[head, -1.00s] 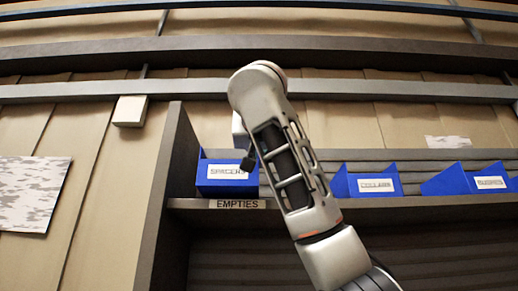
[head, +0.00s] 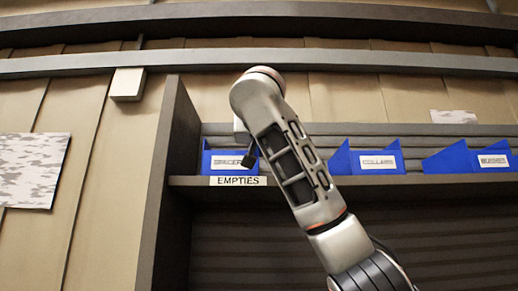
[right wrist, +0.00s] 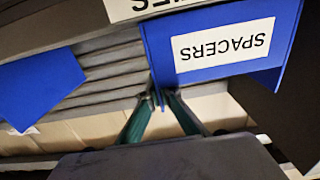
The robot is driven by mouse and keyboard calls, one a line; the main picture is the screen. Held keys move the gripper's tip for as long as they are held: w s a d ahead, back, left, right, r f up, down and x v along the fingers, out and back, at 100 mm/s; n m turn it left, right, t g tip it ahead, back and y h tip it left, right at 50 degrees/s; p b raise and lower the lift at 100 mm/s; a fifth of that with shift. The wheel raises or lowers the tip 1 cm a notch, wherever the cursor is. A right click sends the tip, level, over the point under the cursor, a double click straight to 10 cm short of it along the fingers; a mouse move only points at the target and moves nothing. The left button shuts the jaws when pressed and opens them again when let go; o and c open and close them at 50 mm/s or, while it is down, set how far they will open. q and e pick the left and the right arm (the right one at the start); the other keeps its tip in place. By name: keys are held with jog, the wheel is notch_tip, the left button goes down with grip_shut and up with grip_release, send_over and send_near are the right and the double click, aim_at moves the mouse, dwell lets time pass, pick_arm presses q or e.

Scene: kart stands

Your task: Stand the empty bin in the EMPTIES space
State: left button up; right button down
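The blue SPACERS bin (head: 218,163) is at the left end of the shelf, above the EMPTIES label (head: 238,181). It appears upright and level with the other bins. Its inside is hidden. My right arm covers its right part in the head view. My right gripper (right wrist: 165,98) is closed with its fingertips on the side edge of the bin (right wrist: 215,75) in the upside-down right wrist view. In the head view only a dark part of this gripper (head: 249,158) shows in front of the bin. My left gripper is out of view.
A blue COLLARS bin (head: 378,171) and another labelled blue bin (head: 470,166) stand to the right on the same shelf (head: 400,182). A dark upright panel (head: 165,180) closes the shelf's left end. Shelf space between the SPACERS and COLLARS bins is partly hidden by my arm.

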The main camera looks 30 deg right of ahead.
jog(key=shift+d, duration=0.1)
jog(key=c, duration=2.2)
grip_release()
jog(key=shift+r, duration=0.1)
jog(key=shift+v, duration=6.1)
